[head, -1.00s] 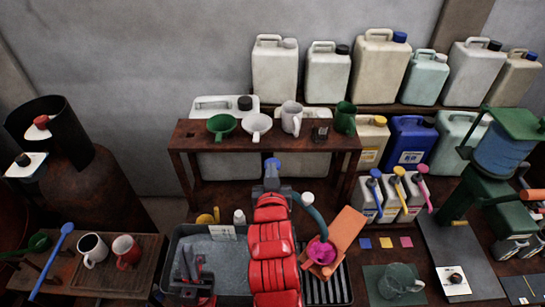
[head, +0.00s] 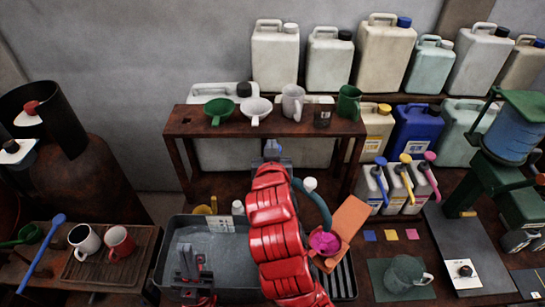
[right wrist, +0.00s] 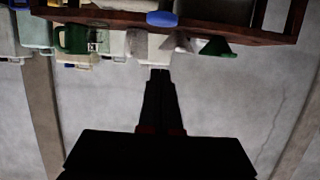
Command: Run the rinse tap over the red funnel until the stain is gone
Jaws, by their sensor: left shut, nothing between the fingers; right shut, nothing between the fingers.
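The red funnel (head: 331,262), orange-red, sits over the right part of the sink; a magenta stain (head: 323,242) shows inside it. My right arm hides part of its left side. The rinse tap's dark curved spout (head: 318,199) arches above and behind it; I cannot make out water. My right gripper (head: 272,158) is shut and empty behind the sink, near the tap. In the right wrist view its fingertips (right wrist: 160,72) point toward a blue disc (right wrist: 162,18), apparently the tap's knob; contact cannot be told. My left gripper (head: 192,262) is shut and empty over the basin.
The sink basin (head: 218,245) lies in front. A wooden shelf (head: 215,128) with funnels and jugs stands behind. Pump bottles (head: 400,190) and a glass jug (head: 403,275) are at right. A white mug (head: 84,240) and red mug (head: 119,243) stand at left.

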